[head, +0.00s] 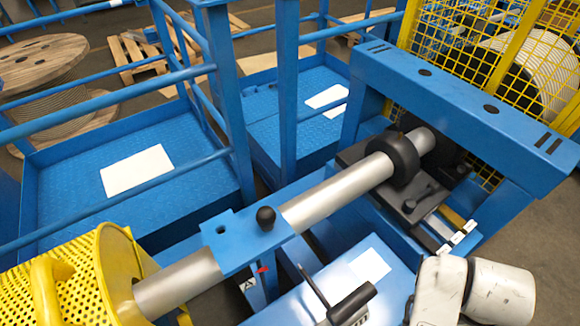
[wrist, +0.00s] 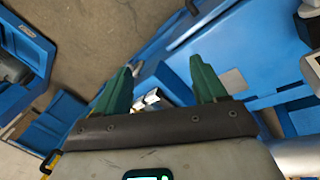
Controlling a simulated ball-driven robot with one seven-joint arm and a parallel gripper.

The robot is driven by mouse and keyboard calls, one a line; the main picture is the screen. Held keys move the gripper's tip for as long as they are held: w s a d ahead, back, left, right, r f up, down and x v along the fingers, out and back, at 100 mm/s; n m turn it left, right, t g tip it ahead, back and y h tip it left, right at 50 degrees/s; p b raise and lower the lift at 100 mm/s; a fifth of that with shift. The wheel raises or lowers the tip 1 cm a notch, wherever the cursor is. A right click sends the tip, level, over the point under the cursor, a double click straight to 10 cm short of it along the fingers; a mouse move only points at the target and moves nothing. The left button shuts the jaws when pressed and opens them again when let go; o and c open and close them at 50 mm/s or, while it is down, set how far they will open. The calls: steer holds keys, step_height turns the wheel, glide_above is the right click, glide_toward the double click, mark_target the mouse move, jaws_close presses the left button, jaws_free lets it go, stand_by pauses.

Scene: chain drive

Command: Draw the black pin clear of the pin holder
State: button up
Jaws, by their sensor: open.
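In the head view a black ball-headed knob (head: 265,217) stands on a blue bracket (head: 240,243) above the silver shaft. It looks like the black pin seated in its holder, though its shank is hidden and I cannot be sure. An open hole (head: 221,229) is beside it in the bracket. My gripper (wrist: 162,64) shows in the wrist view with two green fingers spread apart and nothing held. A small silver part (wrist: 150,98) appears beyond and between the fingers. Neither black pin nor holder can be made out there. The gripper is not visible in the head view.
A silver shaft (head: 330,194) runs from a yellow perforated guard (head: 70,275) to a black collar (head: 393,158). A black-handled lever (head: 352,302) stands near the front. Blue railings (head: 285,100) and a blue crossbeam (head: 460,98) stand behind. My white arm is at lower right.

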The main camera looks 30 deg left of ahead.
steer(key=w+a+r+n, duration=0.1)
steer(key=w+a+r, duration=0.25)
steer(key=a, duration=0.35)
step_height(320, 180, up, 16)
steer(key=n+g+y+p, duration=0.2)
steer(key=n+p, duration=0.3)
steer(key=n, duration=0.4)
glide_above(266, 212)
steer(key=shift+w, duration=0.1)
steer(key=shift+f, duration=0.25)
step_height(266, 212, down, 10)
steer(key=shift+f, duration=0.1)
